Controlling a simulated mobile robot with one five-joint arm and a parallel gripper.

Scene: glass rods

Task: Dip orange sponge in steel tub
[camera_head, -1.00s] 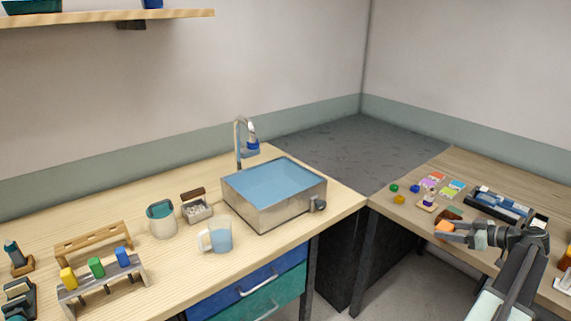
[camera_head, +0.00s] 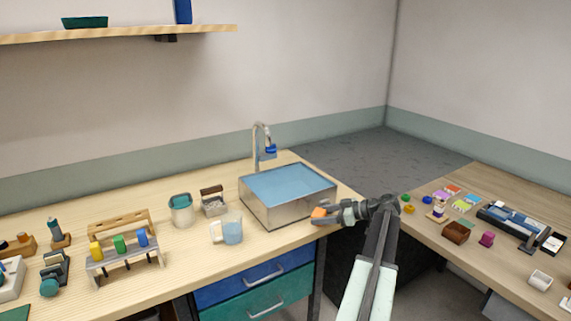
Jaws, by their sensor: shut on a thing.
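The steel tub (camera_head: 284,211) stands on the light wooden counter, filled with flat blue water. My gripper (camera_head: 325,214) is shut on the orange sponge (camera_head: 319,213), at the tub's front right corner in the picture. The sponge appears against the tub's outer wall and lower than its rim. I cannot tell whether it touches the wall. My gripper hides part of the tub's right side.
A chrome tap (camera_head: 258,146) rises behind the tub. A glass jug (camera_head: 231,230), a pale pot (camera_head: 181,211) and a small caddy (camera_head: 213,203) stand left of it. The right table holds a brown box (camera_head: 455,232) and small items. A gap separates both counters.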

